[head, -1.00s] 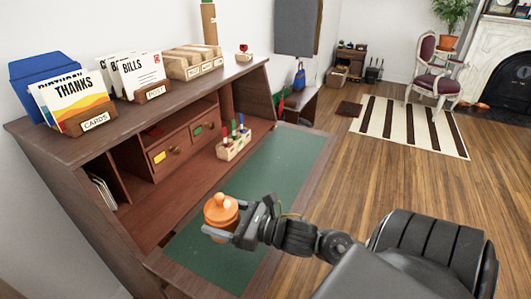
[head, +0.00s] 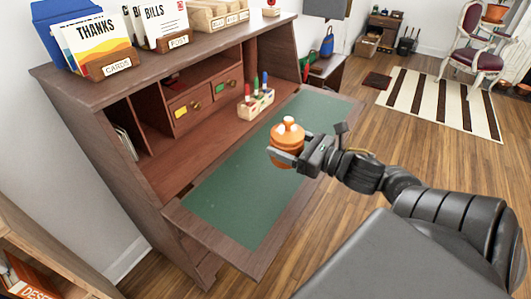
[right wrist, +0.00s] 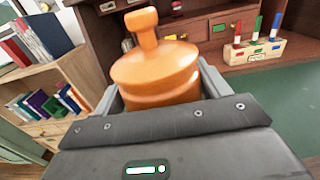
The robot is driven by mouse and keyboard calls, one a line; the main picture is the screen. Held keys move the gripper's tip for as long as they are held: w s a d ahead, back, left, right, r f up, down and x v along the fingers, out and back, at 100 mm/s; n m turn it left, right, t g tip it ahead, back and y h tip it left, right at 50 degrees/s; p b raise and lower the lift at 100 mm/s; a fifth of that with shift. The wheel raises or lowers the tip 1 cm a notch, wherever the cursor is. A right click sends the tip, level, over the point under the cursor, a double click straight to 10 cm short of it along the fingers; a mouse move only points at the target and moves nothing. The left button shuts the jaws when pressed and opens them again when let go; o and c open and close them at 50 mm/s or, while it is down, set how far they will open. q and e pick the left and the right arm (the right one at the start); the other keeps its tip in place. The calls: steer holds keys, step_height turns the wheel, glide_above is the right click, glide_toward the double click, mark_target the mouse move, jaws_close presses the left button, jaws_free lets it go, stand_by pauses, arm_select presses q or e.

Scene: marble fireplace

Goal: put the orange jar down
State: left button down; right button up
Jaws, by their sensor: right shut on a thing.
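The orange jar (head: 288,150) is round, with a knobbed lid. My right gripper (head: 284,156) is shut on it, its fingers on either side of the jar. In the head view they show over the right part of the desk's green writing surface (head: 235,190). I cannot tell exactly how high the jar is above that surface. In the right wrist view the jar (right wrist: 155,72) stands upright between the fingers (right wrist: 157,92). My left gripper is not in view.
A wooden holder with coloured markers (head: 256,102) stands at the back of the writing surface. Drawers (head: 203,104) and card boxes (head: 105,62) are on the desk. A bookshelf (head: 30,240) is at lower left. The green surface's left and front parts are clear.

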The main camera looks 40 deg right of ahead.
steer(key=shift+w+d+f+b, duration=0.1)
steer(key=shift+w+f+b, duration=0.15)
steer(key=shift+w, duration=0.3)
steer(key=shift+w+d+f+b, duration=0.1)
steer(key=shift+w+b, duration=0.2)
steer(key=shift+w, duration=0.25)
steer(key=shift+w+d+f, duration=0.2)
steer(key=shift+w+f, duration=1.75)
steer(key=shift+w, duration=0.25)
steer(key=shift+w+d+f, duration=0.15)
steer(key=shift+w+f, duration=1.8)
steer(key=shift+w, duration=0.25)
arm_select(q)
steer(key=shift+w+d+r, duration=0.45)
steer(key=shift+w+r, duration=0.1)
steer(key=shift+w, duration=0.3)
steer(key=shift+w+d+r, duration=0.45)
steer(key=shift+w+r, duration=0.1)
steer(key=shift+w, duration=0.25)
arm_select(e)
steer(key=shift+f, duration=1.45)
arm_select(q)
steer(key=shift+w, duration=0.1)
arm_select(e)
steer(key=shift+f, duration=0.1)
